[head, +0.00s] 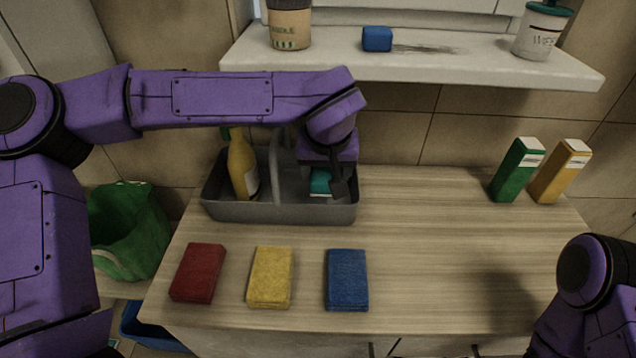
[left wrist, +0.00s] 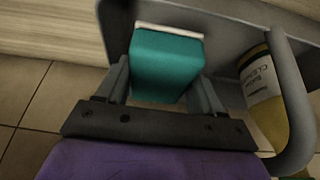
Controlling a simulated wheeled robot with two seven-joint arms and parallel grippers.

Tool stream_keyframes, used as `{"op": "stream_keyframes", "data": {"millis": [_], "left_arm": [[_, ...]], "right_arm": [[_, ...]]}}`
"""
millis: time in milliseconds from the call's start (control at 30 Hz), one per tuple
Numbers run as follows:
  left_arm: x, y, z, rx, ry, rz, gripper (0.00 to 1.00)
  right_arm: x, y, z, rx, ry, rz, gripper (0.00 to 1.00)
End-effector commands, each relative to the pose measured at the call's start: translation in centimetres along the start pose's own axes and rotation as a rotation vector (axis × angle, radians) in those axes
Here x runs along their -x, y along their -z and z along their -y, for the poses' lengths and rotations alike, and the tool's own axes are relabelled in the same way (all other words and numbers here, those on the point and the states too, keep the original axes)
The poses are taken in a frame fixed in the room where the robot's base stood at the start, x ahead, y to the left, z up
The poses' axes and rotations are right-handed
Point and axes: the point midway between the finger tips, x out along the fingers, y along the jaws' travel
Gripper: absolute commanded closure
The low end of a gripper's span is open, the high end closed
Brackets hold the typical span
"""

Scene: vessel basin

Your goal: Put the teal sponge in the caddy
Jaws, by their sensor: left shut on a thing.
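The teal sponge (head: 320,182) is in the right compartment of the grey caddy (head: 280,211), partly hidden behind my left gripper in the head view. My left gripper (head: 328,180) reaches down into that compartment and is shut on the sponge. The left wrist view shows the sponge (left wrist: 166,65) between the two fingers (left wrist: 165,85), with the caddy wall (left wrist: 225,30) close around it. I cannot tell whether the sponge touches the caddy floor. My right arm shows at the lower right, but its gripper is out of view.
A yellow bottle (head: 243,165) stands in the caddy's left compartment, beside the handle. Red (head: 198,272), yellow (head: 270,277) and blue (head: 347,279) sponges lie in front. Green (head: 516,170) and orange (head: 560,171) boxes stand at right. A shelf (head: 450,62) overhangs the back.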

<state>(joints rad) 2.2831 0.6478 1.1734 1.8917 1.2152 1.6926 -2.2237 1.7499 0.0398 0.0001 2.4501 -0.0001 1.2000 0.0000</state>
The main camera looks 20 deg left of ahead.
Motion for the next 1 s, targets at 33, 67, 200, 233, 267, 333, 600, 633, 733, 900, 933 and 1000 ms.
{"op": "stream_keyframes", "data": {"millis": [33,67,200,233,267,333,600,633,733,900,933,1000], "left_arm": [[-1.1,0.2,0.4,0.002,0.0,0.002,0.66],[-1.6,0.4,0.5,0.002,0.0,0.001,0.66],[-2.9,0.8,1.0,0.002,-0.001,-0.001,0.66],[-3.2,0.8,1.1,0.002,0.0,0.0,0.66],[-3.6,0.9,1.2,0.002,0.0,0.0,0.66],[-4.8,0.6,1.4,0.0,0.0,0.002,0.66],[-6.6,-0.2,1.3,0.001,-0.002,-0.002,0.66],[-6.6,-0.2,1.3,0.001,-0.002,-0.002,0.66],[-6.7,-0.2,1.3,0.001,-0.001,-0.001,0.66],[-6.8,-0.3,1.3,0.001,-0.001,-0.002,0.07],[-6.8,-0.3,1.3,0.001,-0.001,-0.002,0.07],[-6.8,-0.3,1.3,0.001,-0.001,-0.002,0.07]], "right_arm": [[-0.1,-0.1,0.0,0.0,0.0,0.0,0.08],[-0.1,-0.1,0.0,0.0,0.0,0.0,0.08],[-0.2,-0.1,0.0,0.0,0.0,0.0,0.08],[-0.2,-0.1,0.0,0.0,0.0,0.0,0.08],[-0.2,-0.1,0.0,0.0,0.0,0.0,0.08],[-0.4,-0.2,0.0,0.0,0.0,0.0,0.08],[-0.5,-0.2,0.1,0.0,0.0,0.0,0.08],[-0.5,-0.2,0.1,0.0,0.0,0.0,0.08],[-0.4,-0.2,0.0,0.0,0.0,0.0,0.08],[-0.4,-0.2,0.0,0.0,0.0,0.0,0.08],[-0.4,-0.2,0.0,0.0,0.0,0.0,0.08],[-0.4,-0.2,0.0,0.0,0.0,0.0,0.08]]}}
